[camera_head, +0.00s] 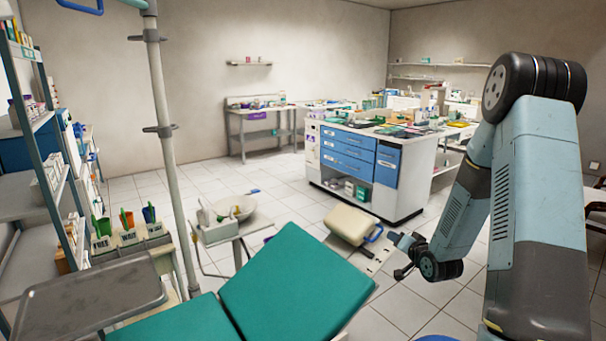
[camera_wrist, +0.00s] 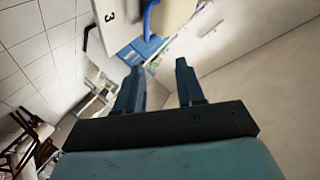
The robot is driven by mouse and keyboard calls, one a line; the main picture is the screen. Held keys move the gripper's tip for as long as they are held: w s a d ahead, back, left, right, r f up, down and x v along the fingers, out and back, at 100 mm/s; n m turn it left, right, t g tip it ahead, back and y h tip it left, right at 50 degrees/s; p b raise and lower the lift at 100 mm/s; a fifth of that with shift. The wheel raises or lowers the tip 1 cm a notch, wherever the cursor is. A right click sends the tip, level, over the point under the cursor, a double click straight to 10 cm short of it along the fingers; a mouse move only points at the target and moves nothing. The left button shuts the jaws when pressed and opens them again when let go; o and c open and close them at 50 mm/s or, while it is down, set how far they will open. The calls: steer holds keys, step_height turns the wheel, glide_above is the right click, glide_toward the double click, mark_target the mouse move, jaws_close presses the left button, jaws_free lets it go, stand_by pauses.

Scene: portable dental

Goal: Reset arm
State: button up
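My arm rises on the right of the head view and bends down to my gripper (camera_head: 405,257), which is near the middle right above the tiled floor. In the wrist view my gripper (camera_wrist: 158,82) shows two dark blue fingers standing apart with nothing between them. A cream box-shaped thing with a blue handle (camera_head: 352,224) is just left of and beyond my gripper in the head view. Its blue handle (camera_wrist: 150,18) also shows beyond the fingers in the wrist view. I cannot tell the exact gap between it and my fingers.
A green dental chair (camera_head: 295,285) fills the lower middle. A grey tray (camera_head: 85,300) and pole stand at the left beside shelves. A white cabinet with blue drawers (camera_head: 347,152) stands behind, its top crowded. Open tiled floor (camera_head: 440,305) lies around my gripper.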

steer(key=s+a+r+n+g+h, duration=0.1)
steer(key=s+r+n+g+h, duration=0.1)
steer(key=s+r, duration=0.6)
steer(key=s+a+r+n+g+h, duration=0.1)
steer(key=s+r+g+h, duration=0.3)
steer(key=r, duration=0.7)
steer(key=s+a+r+g+y, duration=0.1)
steer(key=s+r, duration=0.1)
steer(key=s, duration=0.6)
steer(key=s+a+r+n+g+y, duration=0.1)
steer(key=s+a+r, duration=0.1)
steer(key=s, duration=0.7)
steer(key=s+a+r+n+g+y, duration=0.1)
steer(key=s+r, duration=0.3)
steer(key=s, duration=0.5)
steer(key=shift+a+r, duration=0.2)
steer(key=shift+a, duration=0.45)
